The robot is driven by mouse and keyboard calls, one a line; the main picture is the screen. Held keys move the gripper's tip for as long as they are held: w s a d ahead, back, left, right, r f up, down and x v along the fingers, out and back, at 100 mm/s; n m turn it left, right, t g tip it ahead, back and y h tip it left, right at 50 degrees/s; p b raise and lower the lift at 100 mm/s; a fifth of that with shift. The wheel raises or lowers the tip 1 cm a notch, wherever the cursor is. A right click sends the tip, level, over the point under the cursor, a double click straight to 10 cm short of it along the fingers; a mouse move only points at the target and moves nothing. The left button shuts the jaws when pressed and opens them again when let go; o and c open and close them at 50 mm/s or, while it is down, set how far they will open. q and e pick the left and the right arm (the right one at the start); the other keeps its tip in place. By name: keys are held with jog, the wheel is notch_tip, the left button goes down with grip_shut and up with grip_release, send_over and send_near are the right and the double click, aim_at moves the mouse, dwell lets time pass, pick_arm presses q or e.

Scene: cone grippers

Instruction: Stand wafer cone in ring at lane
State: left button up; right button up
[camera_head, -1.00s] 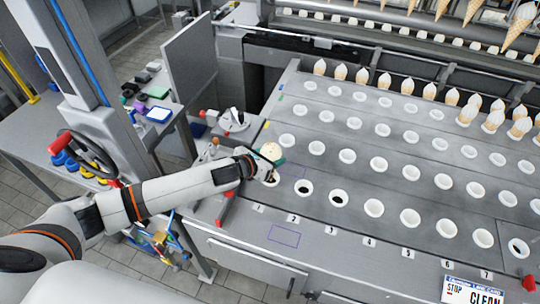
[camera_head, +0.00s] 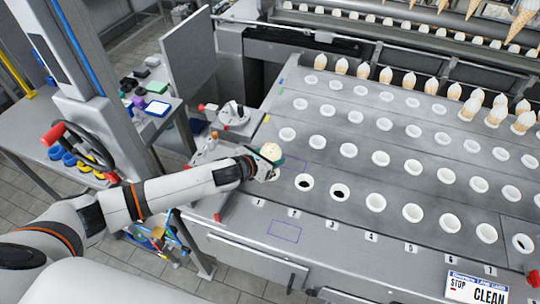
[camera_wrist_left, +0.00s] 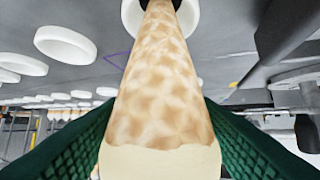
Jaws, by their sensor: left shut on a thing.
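My left gripper (camera_head: 270,162) is shut on the wafer cone (camera_head: 271,152), with the cone's wide end up. In the left wrist view, the tan cone (camera_wrist_left: 158,85) lies between the green ridged fingers, its narrow end pointing to a white ring (camera_wrist_left: 188,16). The narrow end overlaps the ring's opening; I cannot tell how deep it goes. In the head view, this ring near the lane 1 label (camera_head: 258,201) is mostly hidden by the gripper. My right gripper is not in view.
Rows of white rings fill the grey table (camera_head: 330,165). Filled cones (camera_head: 386,76) stand along the back and far right. A red-handled device (camera_head: 232,114) stands behind my gripper. A "STOP CLEAN" sign (camera_head: 477,289) is at the front right.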

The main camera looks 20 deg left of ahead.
pick_arm(q)
jog(key=shift+f+b, duration=1.4)
jog(key=shift+f, duration=0.8)
jog(key=o, duration=0.8)
jog(key=shift+c, duration=0.2)
jog(key=b+v, duration=0.1)
jog(key=v, duration=1.1)
jog(key=shift+b, duration=0.35)
